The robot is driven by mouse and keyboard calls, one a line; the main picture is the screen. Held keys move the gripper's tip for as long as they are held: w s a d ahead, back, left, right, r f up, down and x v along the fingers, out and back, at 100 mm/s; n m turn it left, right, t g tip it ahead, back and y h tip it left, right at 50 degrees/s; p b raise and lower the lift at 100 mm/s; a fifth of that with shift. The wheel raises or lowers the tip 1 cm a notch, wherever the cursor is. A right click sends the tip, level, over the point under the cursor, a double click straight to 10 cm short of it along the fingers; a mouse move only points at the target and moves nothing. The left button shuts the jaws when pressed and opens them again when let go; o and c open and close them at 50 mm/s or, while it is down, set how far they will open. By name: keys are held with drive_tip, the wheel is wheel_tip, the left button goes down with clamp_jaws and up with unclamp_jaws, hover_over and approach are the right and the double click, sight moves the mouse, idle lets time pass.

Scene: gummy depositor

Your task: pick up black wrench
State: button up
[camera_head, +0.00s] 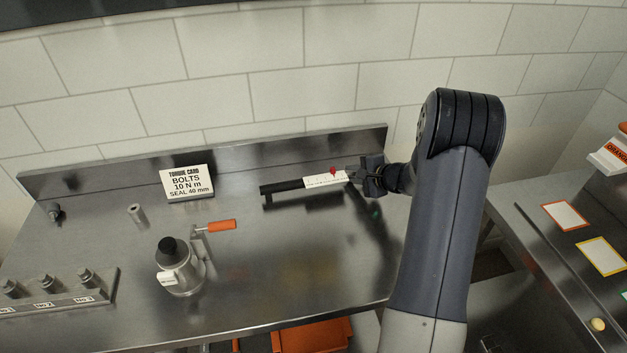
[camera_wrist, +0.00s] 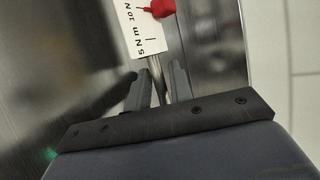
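The black wrench (camera_head: 284,188) has a long black handle, a white scale plate with a red pointer and a thin metal shaft. It lies lengthwise at the back of the steel bench, with a dark shadow or reflection below it; I cannot tell whether it touches the bench. My gripper (camera_head: 357,176) is at its right end. In the wrist view, the fingers of my gripper (camera_wrist: 157,76) stand close on both sides of the metal shaft and appear shut on it. The wrench's scale plate (camera_wrist: 139,27) shows just beyond the fingers; the handle is out of that view.
A torque card (camera_head: 187,183) stands at the back of the bench (camera_head: 300,250). A metal canister (camera_head: 178,270), an orange-handled tool (camera_head: 220,225) and a small cylinder (camera_head: 136,213) stand or lie to the left. A bolt block (camera_head: 60,302) is at the far left. A raised back edge runs behind the wrench.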

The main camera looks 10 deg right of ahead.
drive_tip(key=shift+c, duration=0.2)
clamp_jaws()
drive_tip(key=shift+r, duration=0.1)
wheel_tip(320, 180, up, 10)
drive_tip(key=shift+b, duration=0.5)
idle(0.8)
